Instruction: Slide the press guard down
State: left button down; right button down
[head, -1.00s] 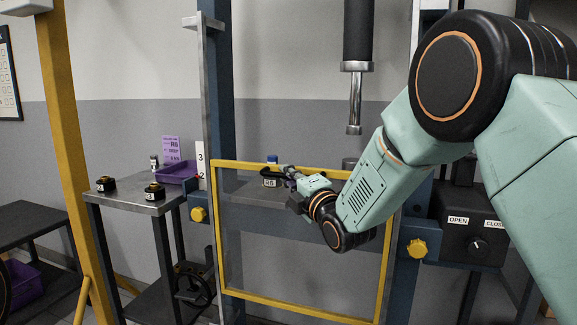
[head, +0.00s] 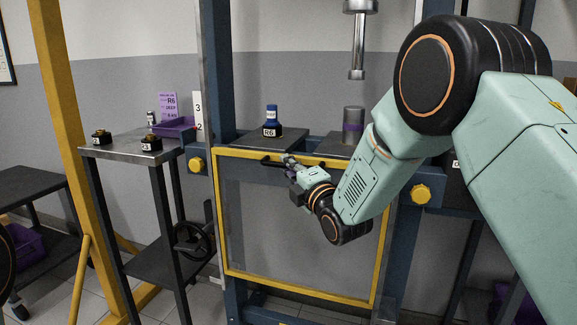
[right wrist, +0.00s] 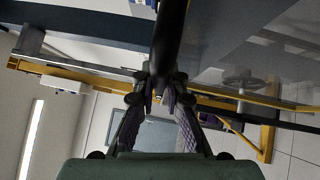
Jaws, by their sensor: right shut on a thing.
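The press guard (head: 236,228) is a clear panel in a yellow frame, on the front of the blue press. Its top rail is about level with the press bed. A black handle bar (head: 268,161) runs along its top rail. My right gripper (head: 288,162) is at this handle, shut on it. In the right wrist view, the fingers of the right gripper (right wrist: 160,90) close at the dark handle bar (right wrist: 171,40). My left gripper is not in view.
A blue-topped part labelled R6 (head: 272,122) and a grey cylinder (head: 353,125) stand on the press bed, above the guard. The press ram (head: 358,45) hangs above. A side table (head: 125,152) with a purple bin (head: 178,125) stands left. Yellow knobs (head: 421,194) flank the guard.

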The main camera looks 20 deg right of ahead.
jog(key=shift+d+f, duration=0.1)
jog(key=c, duration=1.4)
grip_release()
jog(key=shift+d, duration=0.1)
jog(key=shift+o, duration=0.2)
jog(key=shift+s, duration=0.15)
jog(key=v, duration=1.1)
jog(key=shift+s, duration=0.4)
